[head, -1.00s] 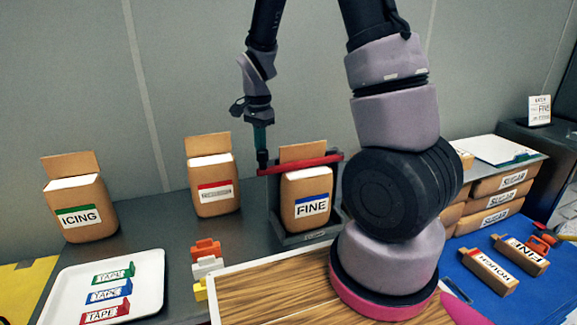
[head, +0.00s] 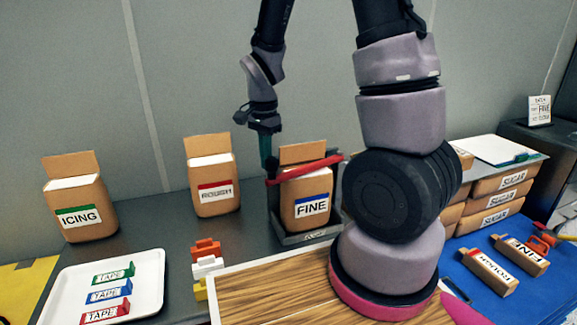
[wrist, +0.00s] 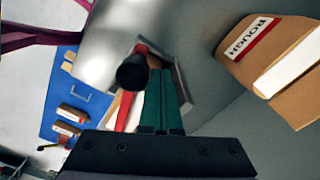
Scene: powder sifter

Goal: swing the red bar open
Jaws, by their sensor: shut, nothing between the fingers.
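The red bar (head: 305,170) crosses the front of the holder around the box labelled FINE (head: 311,200). It slants, with its left end lower in the head view and its right end by the holder's right post. My gripper (head: 267,172) is shut and empty, its teal fingers at the bar's left end, on the side toward the wall. In the wrist view the fingers (wrist: 160,75) are together beside a dark round knob (wrist: 133,72), with a strip of the red bar (wrist: 123,112) below it. Whether the fingers touch the bar is unclear.
The ROUGH box (head: 213,185) stands left of the holder, and the ICING box (head: 78,205) farther left. A white tray (head: 148,300) holds coloured tape pieces.

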